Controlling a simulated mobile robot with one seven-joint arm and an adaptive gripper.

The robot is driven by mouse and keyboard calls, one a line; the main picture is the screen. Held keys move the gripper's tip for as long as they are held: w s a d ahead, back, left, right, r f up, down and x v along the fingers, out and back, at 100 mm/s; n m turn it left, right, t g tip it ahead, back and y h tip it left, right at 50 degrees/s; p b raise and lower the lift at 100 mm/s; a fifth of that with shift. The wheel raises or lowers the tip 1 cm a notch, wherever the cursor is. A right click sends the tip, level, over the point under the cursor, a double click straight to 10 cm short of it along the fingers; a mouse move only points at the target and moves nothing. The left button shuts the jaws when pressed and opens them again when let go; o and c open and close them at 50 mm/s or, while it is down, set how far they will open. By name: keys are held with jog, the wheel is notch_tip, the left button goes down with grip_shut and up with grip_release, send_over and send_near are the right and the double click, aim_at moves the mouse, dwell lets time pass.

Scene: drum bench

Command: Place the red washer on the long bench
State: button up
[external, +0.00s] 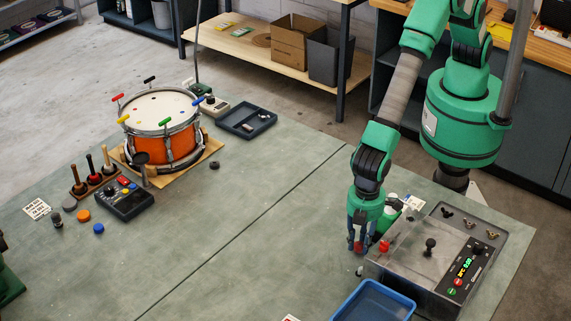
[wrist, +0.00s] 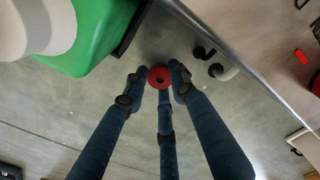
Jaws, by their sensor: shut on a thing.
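The red washer (wrist: 159,77) is a small red disc with a dark centre, held between my fingertips in the wrist view. In the external view a bit of red (external: 357,247) shows between the fingers. My gripper (external: 357,244) is shut on it and points down, just left of the grey control box. The long bench (external: 262,235) has a grey-green top with a seam across it. It lies under my gripper; the exact gap between washer and bench top is hard to tell.
The grey control box (external: 405,258) with a red knob stands close right of my gripper. A blue tray (external: 370,302) is in front. An orange drum (external: 163,135), mallets (external: 92,172) and a dark pad (external: 124,200) are at left. The bench middle is clear.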

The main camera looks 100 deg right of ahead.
aim_at(360, 245)
jog(key=shift+f, duration=0.4)
jog(key=shift+f, duration=0.15)
jog(key=o, duration=0.7)
notch_tip(360, 245, up, 12)
jog(key=shift+r+p, duration=0.15)
jog(key=shift+p, duration=0.4)
dwell(0.8)
